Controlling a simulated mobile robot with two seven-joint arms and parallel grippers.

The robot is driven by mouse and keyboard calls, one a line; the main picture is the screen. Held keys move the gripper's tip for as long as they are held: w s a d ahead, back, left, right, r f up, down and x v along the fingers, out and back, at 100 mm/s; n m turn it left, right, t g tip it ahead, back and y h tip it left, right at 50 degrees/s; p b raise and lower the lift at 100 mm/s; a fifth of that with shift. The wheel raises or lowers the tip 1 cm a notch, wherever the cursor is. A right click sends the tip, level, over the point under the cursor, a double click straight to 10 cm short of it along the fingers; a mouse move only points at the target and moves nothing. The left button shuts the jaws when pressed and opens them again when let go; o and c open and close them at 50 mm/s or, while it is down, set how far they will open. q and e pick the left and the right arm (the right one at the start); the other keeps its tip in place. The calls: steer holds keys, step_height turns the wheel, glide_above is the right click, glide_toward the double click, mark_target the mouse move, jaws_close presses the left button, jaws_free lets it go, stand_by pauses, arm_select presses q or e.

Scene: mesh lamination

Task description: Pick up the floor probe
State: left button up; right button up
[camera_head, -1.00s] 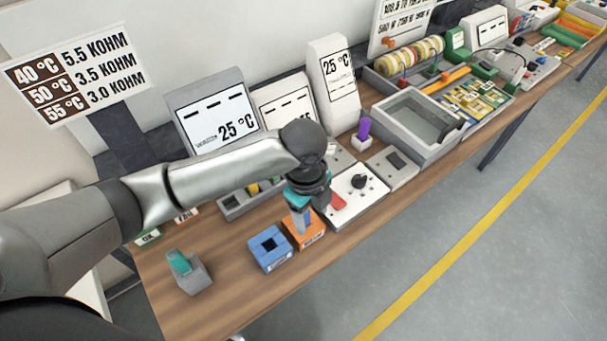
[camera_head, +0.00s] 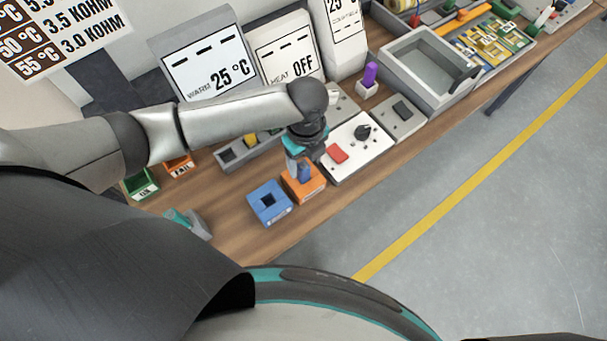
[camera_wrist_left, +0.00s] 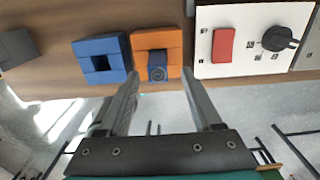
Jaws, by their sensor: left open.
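A blue upright probe (camera_head: 304,174) stands in the orange block (camera_head: 316,184) near the bench's front edge. No label on it can be read, so I cannot tell if it is the floor probe. My left gripper (camera_head: 298,170) is above the orange block, pointing down, its fingers open. In the left wrist view the probe (camera_wrist_left: 158,68) shows from above, between the open fingertips of the gripper (camera_wrist_left: 160,78). I cannot tell how far down the fingers reach around it. My right gripper is not in view.
A blue block (camera_head: 268,203) with an empty square hole stands left of the orange block. To the right is a white panel (camera_head: 352,152) with a red switch and black knob. A grey block with a teal piece (camera_head: 188,222) is farther left. Open floor lies beyond the bench edge.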

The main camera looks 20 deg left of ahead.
arm_select(q)
steer(key=shift+a+f, duration=0.15)
steer(key=shift+f, duration=1.2)
steer(key=shift+a+f, duration=0.1)
steer(key=shift+f, duration=1.2)
steer(key=shift+c, duration=0.2)
jaws_close()
